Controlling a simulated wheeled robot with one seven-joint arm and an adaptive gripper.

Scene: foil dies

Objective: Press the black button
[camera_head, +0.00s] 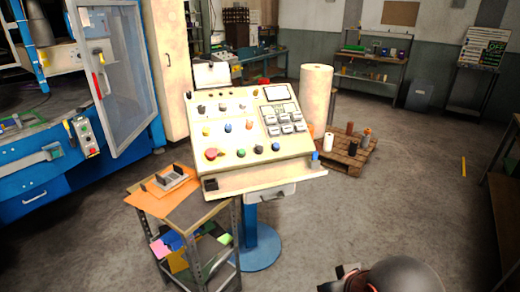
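The control panel (225,142) stands in the middle on a blue pedestal, its sloped cream face carrying rows of small coloured buttons and knobs. Several small dark knobs (201,109) sit in the upper left rows; at this size I cannot tell which are buttons. My gripper (343,274) shows partly at the bottom edge, right of centre, beside my grey rounded arm link. It is well apart from the panel, lower and to the right. Its fingers are too unclear to tell open from shut.
A blue machine (40,180) with an open clear door is at left. A white roll (316,95) and a wooden pallet (343,158) stand behind right. The floor at right is clear.

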